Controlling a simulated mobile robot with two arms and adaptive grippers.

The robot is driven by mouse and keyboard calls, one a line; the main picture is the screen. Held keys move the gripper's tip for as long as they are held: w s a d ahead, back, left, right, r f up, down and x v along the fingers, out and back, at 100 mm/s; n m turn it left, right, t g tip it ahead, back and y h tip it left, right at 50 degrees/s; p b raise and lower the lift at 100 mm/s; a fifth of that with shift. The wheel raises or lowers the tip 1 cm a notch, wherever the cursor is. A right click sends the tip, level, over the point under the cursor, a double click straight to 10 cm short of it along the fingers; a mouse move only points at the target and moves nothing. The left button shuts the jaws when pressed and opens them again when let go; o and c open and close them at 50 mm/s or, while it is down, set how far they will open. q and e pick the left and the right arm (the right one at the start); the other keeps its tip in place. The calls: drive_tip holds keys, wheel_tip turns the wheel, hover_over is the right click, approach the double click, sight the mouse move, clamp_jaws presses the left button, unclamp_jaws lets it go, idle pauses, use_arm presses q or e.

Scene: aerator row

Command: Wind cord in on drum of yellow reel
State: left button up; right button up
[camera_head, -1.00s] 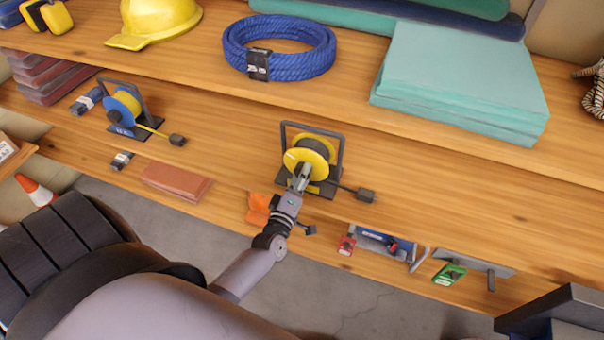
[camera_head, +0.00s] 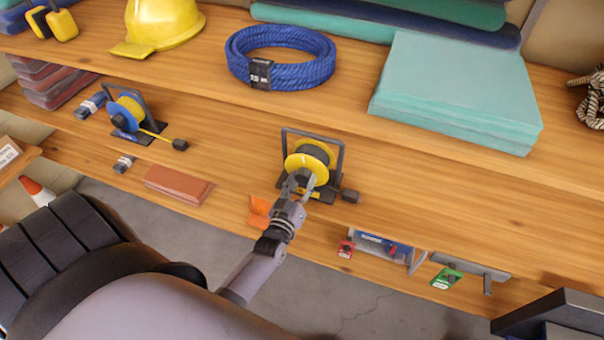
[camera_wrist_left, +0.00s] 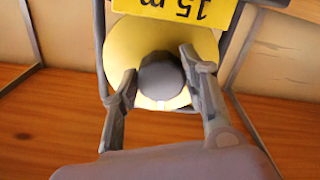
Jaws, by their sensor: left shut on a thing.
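The yellow reel (camera_head: 326,152) stands upright in a dark frame (camera_head: 341,160) on the middle shelf, with dark cord on its drum. A dark block (camera_head: 350,196), apparently the cord's end, lies close to the reel's right foot. My left gripper (camera_head: 303,184) is at the reel's front face. In the left wrist view, its fingers (camera_wrist_left: 160,82) are on both sides of a round grey knob (camera_wrist_left: 161,77) in front of the yellow disc (camera_wrist_left: 125,42), shut on it. A yellow label (camera_wrist_left: 175,9) reads "15 m" upside down. My right gripper is not in view.
A blue and yellow reel (camera_head: 126,112) stands to the left on the same shelf. The upper shelf holds a yellow helmet (camera_head: 165,25), a coiled blue rope (camera_head: 280,74) and teal sheets (camera_head: 455,85). An orange item (camera_head: 258,212) lies below. The shelf right of the reel is clear.

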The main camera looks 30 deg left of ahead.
use_arm(q)
drive_tip(key=shift+f+m, duration=0.1)
drive_tip(key=shift+m, duration=0.9)
drive_tip(key=o, duration=1.1)
drive_tip(key=shift+o, duration=0.2)
drive_tip(key=shift+s, duration=0.1)
drive_tip(key=v, duration=1.2)
